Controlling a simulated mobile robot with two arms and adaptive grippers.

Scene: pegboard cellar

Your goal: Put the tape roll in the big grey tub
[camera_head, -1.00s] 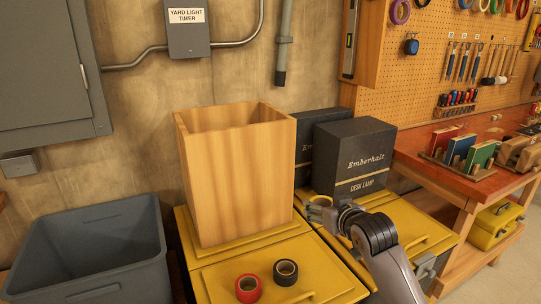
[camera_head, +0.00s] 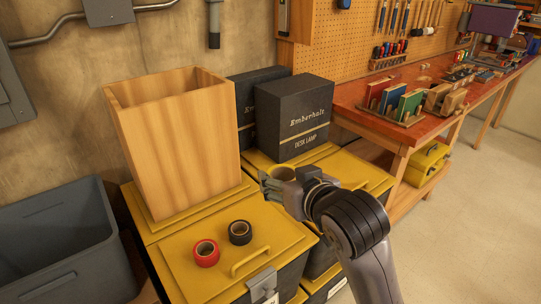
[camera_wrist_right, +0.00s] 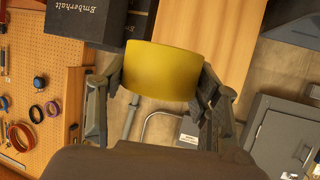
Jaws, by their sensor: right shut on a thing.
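My right gripper (camera_head: 275,185) is shut on a yellow-tan tape roll (camera_head: 284,172), held up in front of the dark desk lamp box. In the right wrist view the tape roll (camera_wrist_right: 163,70) sits between the two fingers (camera_wrist_right: 160,82), its smooth yellow side facing the camera. The big grey tub (camera_head: 60,218) stands at the lower left of the head view, cut off by the frame edge. The visible part of its inside looks empty. The gripper is well to the right of the tub. My left gripper is not in view.
A tall open wooden box (camera_head: 175,145) stands on the yellow lids between tub and gripper. A red roll (camera_head: 206,253) and a black roll (camera_head: 240,232) lie in front of it. Dark lamp boxes (camera_head: 293,115) stand behind the gripper. A red-topped workbench (camera_head: 355,97) is at right.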

